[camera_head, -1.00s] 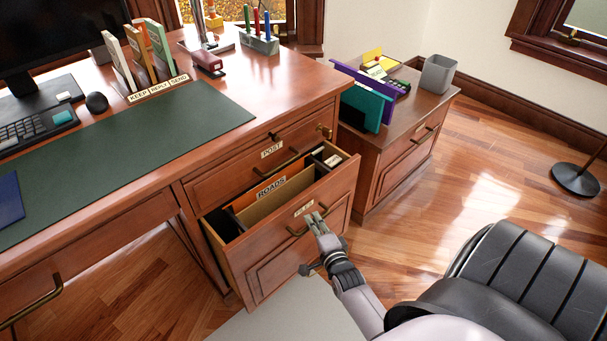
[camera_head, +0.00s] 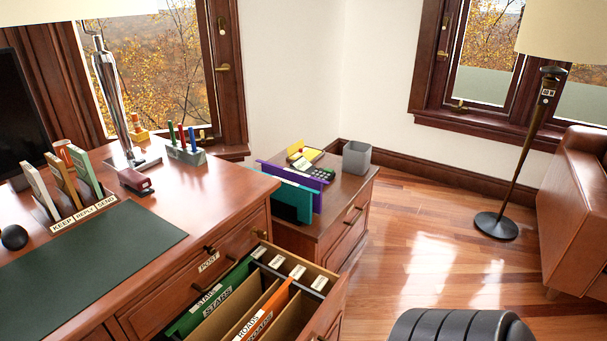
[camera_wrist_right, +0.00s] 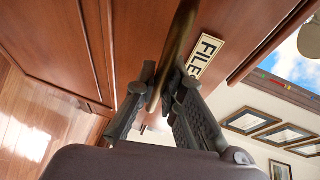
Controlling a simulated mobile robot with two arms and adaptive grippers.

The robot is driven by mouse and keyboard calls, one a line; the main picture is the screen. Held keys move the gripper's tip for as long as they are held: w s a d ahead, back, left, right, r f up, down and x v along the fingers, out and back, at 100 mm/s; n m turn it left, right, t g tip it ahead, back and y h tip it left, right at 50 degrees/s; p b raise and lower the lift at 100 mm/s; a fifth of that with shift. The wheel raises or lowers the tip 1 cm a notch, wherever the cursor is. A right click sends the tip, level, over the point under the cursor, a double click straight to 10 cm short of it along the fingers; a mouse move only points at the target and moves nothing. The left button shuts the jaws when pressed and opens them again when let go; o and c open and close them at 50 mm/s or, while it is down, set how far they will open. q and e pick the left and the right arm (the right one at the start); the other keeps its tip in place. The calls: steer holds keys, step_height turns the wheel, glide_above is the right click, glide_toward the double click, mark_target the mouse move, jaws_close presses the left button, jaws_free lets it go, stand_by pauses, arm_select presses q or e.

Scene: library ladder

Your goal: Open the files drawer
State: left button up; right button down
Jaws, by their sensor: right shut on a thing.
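The files drawer (camera_head: 330,306) stands pulled far out from the desk, below the closed drawer labelled POST (camera_head: 205,267). Inside it hang green folders (camera_head: 222,294), tan dividers and an orange ROADS folder (camera_head: 268,316). In the right wrist view the FILES label (camera_wrist_right: 206,55) is beside the bar handle (camera_wrist_right: 179,40). My right gripper (camera_wrist_right: 167,92) is shut on that handle, with a finger on each side of it. The handle and my right gripper are outside the head view. My left gripper is not in view.
A side cabinet (camera_head: 352,222) with folders, a calculator and a grey bin (camera_head: 356,160) stands beyond the drawer. A floor lamp (camera_head: 497,226) and brown leather seat (camera_head: 575,220) are at the right. Open wooden floor (camera_head: 400,250) lies between.

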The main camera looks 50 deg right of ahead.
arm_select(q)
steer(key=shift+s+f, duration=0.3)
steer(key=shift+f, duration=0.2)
arm_select(e)
steer(key=shift+s+d+r, duration=0.1)
steer(key=shift+s, duration=0.75)
steer(key=shift+s+d+r, duration=0.1)
steer(key=shift+s, duration=0.75)
steer(key=c, duration=1.7)
jaws_free()
steer(key=shift+o, duration=0.2)
steer(key=shift+s+f, duration=0.1)
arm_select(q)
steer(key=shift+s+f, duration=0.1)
arm_select(e)
steer(key=shift+s+a, duration=0.1)
steer(key=v, duration=1.1)
steer(key=shift+s, duration=0.35)
steer(key=shift+a, duration=0.1)
